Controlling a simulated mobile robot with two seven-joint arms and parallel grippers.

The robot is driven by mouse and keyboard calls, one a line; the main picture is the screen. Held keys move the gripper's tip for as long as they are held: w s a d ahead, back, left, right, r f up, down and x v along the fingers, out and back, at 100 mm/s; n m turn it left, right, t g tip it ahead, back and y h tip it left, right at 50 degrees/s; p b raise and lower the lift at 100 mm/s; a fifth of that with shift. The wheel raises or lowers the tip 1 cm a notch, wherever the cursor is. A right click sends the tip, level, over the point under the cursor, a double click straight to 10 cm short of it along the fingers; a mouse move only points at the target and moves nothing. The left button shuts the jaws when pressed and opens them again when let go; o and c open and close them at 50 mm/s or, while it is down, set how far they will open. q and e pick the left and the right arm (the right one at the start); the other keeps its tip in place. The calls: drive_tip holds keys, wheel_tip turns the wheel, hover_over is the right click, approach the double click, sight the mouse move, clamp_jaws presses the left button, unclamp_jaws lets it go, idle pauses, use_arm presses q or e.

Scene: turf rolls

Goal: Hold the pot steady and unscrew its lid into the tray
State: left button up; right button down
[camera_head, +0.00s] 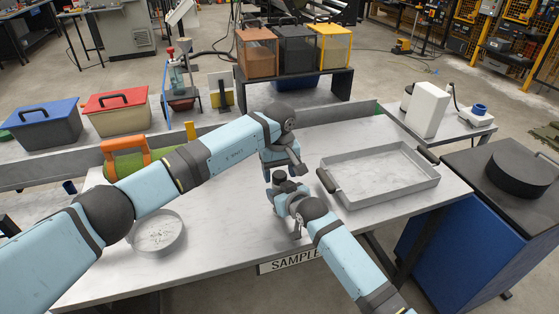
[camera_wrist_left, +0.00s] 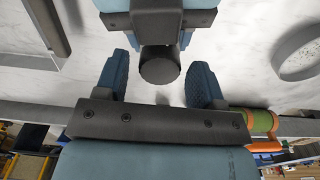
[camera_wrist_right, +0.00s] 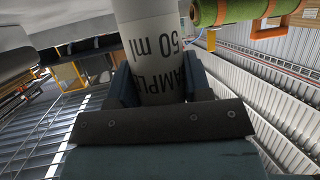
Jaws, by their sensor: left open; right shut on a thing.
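The pot (camera_wrist_right: 155,45) is a white cylinder with dark "SAMPLE 50 ml" lettering. My right gripper (camera_wrist_right: 160,88) is shut on it. In the head view the pot's body is mostly hidden behind my grippers. Its dark round lid (camera_wrist_left: 160,68) is on top and also shows in the head view (camera_head: 279,177). My left gripper (camera_wrist_left: 160,82) is open above the lid, with one finger to each side and a gap between fingers and lid. The grey metal tray (camera_head: 388,197) lies to the right on the bench, with dark handles; it looks empty.
A round shallow dish (camera_head: 158,246) stands at the bench's left, near a green turf roll with an orange holder (camera_head: 125,160). A "SAMPLE" sign (camera_head: 290,261) is at the front edge. Bench surface between dish and grippers is clear.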

use_arm(q)
drive_tip(key=shift+f, duration=0.55)
drive_tip(key=c, duration=0.9)
drive_tip(key=shift+n, duration=1.7)
drive_tip(key=shift+c, duration=0.2)
drive_tip(key=o, duration=1)
